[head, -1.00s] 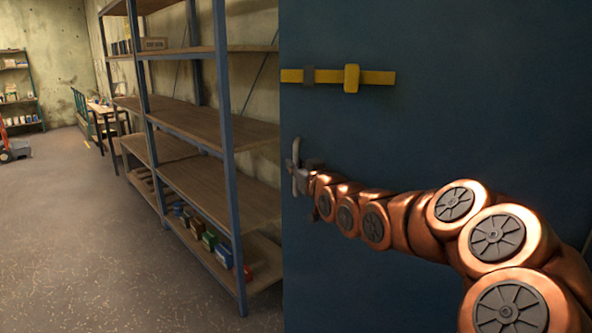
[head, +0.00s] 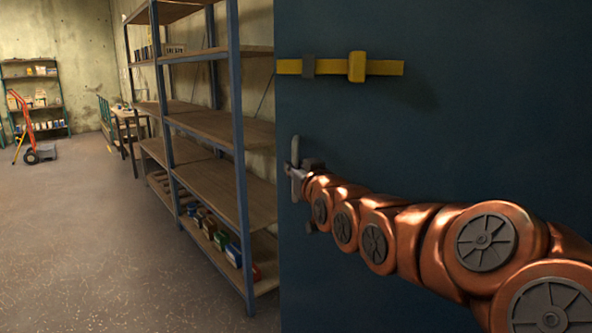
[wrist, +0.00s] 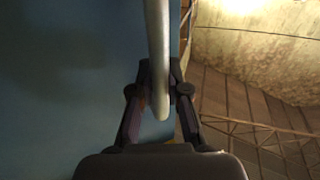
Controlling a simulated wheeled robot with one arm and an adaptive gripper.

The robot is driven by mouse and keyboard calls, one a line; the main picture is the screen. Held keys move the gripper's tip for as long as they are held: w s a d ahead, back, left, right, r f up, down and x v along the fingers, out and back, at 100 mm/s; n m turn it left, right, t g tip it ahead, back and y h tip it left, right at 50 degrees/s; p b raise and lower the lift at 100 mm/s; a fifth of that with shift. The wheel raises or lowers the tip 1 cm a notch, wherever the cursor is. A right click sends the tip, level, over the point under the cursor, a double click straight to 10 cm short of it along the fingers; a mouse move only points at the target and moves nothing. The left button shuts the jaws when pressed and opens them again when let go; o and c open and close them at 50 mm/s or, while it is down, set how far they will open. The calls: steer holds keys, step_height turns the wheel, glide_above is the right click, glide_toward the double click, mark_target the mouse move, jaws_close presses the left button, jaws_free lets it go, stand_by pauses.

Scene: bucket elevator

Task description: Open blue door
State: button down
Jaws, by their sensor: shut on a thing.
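The blue door (head: 450,150) fills the right side of the head view, with its free vertical edge at about the middle of the picture. A yellow bar latch (head: 385,68) with a grey bracket lies across its upper part. My gripper (head: 297,176) is at the door's left edge, shut on the grey door handle (head: 295,152). In the wrist view the handle (wrist: 158,60) runs down between the two fingers of my gripper (wrist: 160,90), with the blue door face (wrist: 60,80) to the left.
A metal shelving unit (head: 210,125) with wooden boards and small boxes stands left of the door edge. A red hand truck (head: 30,140) and another shelf (head: 38,90) stand far left. The floor (head: 100,250) at the left is clear.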

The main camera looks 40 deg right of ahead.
stand_by(0.3)
steer(key=c, duration=1.1)
jaws_free()
steer(key=shift+c, duration=0.2)
glide_toward(288, 120)
steer(key=shift+x, duration=2.45)
steer(key=shift+c, duration=0.3)
